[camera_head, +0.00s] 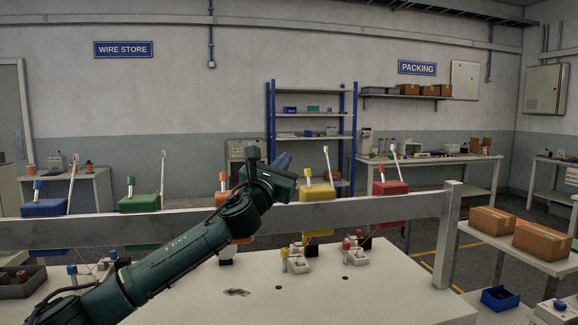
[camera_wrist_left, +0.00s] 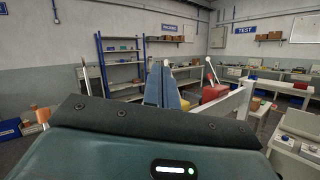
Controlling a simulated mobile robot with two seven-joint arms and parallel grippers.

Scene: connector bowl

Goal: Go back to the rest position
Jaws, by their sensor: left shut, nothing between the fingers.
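My left gripper (camera_head: 284,159) is raised above the white table, in front of the metal rail and level with the shelves behind. Its blue fingers are shut and empty. They also show close together in the left wrist view (camera_wrist_left: 162,70), pointing away into the room. My dark green left arm reaches in from the lower left across the table. My right gripper is in neither view.
A metal rail (camera_head: 350,212) crosses behind the white table (camera_head: 330,295). Blue (camera_head: 44,208), green (camera_head: 140,203), yellow (camera_head: 318,192) and red (camera_head: 391,188) blocks stand along it; an orange one is partly hidden. White holders (camera_head: 300,264) stand on the table. Cardboard boxes (camera_head: 541,240) are right.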

